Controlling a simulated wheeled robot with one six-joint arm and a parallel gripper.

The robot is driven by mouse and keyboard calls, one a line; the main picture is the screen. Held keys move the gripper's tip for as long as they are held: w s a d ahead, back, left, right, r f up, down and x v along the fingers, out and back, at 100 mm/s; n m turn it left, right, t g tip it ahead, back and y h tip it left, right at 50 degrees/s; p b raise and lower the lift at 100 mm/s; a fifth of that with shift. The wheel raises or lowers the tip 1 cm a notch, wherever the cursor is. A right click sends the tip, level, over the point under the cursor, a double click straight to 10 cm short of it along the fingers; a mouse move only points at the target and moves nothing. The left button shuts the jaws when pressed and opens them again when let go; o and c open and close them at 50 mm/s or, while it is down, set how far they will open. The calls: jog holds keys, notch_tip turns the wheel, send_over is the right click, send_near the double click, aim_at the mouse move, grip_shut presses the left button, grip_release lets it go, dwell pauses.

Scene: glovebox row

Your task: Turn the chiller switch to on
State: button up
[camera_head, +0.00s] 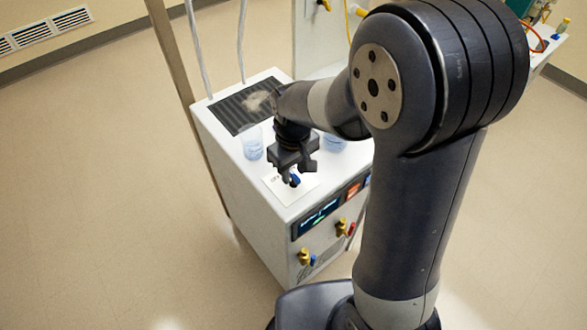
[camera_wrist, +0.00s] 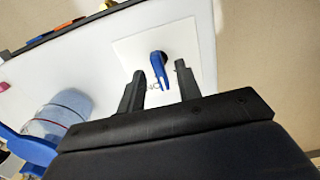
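The chiller (camera_head: 254,190) is a white box unit with a dark top grille and a small lit display on its front. Its switch (camera_wrist: 159,68) is a blue lever on a dark round hub, set on a pale square plate (camera_wrist: 190,47) on the chiller top. In the head view the switch (camera_head: 295,181) shows just under my gripper. My gripper (camera_wrist: 156,80) is open, pointing down, with one finger on each side of the blue lever. I see gaps between lever and fingers. The print by the lever tip is mostly hidden, so I cannot read the setting.
A clear beaker with bluish liquid (camera_head: 252,143) stands on the chiller top left of my gripper, and another beaker (camera_head: 334,143) stands to the right. Hoses (camera_head: 242,45) rise behind. The floor at left is free.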

jog(key=shift+f, duration=0.2)
jog(key=shift+c, duration=0.2)
grip_shut()
jog(key=shift+m, duration=2.9)
jog(key=shift+o, duration=0.2)
grip_release()
